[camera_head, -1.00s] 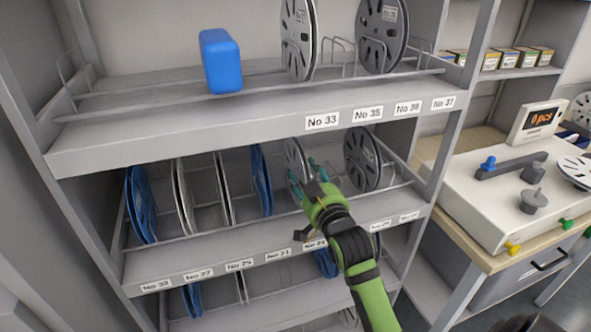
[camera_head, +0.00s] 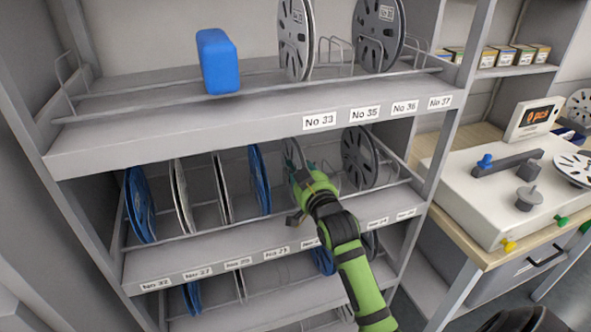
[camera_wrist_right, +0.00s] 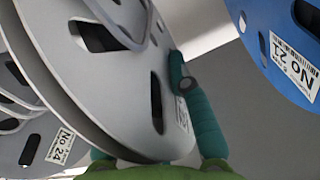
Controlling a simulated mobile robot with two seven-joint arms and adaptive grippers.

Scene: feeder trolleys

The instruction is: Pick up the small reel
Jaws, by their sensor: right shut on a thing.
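A small grey reel (camera_head: 290,153) stands upright on the middle shelf, between a blue reel and a larger grey reel. My right gripper (camera_head: 302,170) reaches in from the front and is shut on the small reel's near edge. The right wrist view shows the small reel (camera_wrist_right: 110,85) close up, with dark slots. One teal finger (camera_wrist_right: 200,112) lies against its right face; the other finger is mostly hidden behind the reel. My left gripper is not in view.
A blue reel (camera_head: 259,180) labelled No 21 in the wrist view stands to the left, and a larger grey reel (camera_head: 359,158) to the right. The upper shelf edge (camera_head: 250,140) lies above the gripper. A wire rail runs along the shelf front.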

